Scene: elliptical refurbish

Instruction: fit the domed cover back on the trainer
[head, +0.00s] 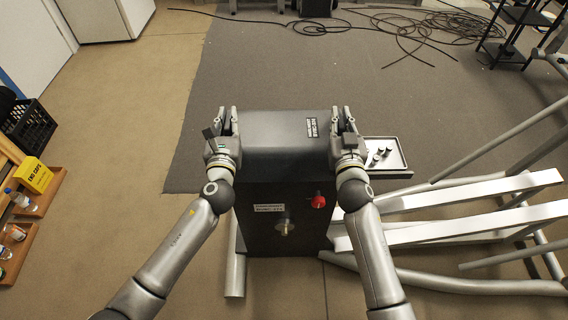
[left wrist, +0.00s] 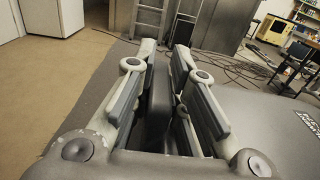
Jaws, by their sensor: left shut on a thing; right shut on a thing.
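The dark domed cover (head: 285,133) is level between my two grippers at the top of the trainer body (head: 262,222). It sits over or just above the body; I cannot tell whether it is seated. My left gripper (head: 226,122) is shut on its left end, and my right gripper (head: 342,122) is shut on its right end. In the left wrist view, my left gripper (left wrist: 165,85) has its fingers on both sides of a dark edge of the cover (left wrist: 270,115). The body's front carries a red knob (head: 318,200) and a metal knob (head: 284,227).
A tray (head: 398,164) with small dark parts lies right of the trainer. Silver and white trainer rails (head: 470,205) spread to the right. Black cables (head: 420,25) lie on the floor behind. A black crate (head: 30,127) and yellow box (head: 33,176) stand at left. Floor left of the trainer is clear.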

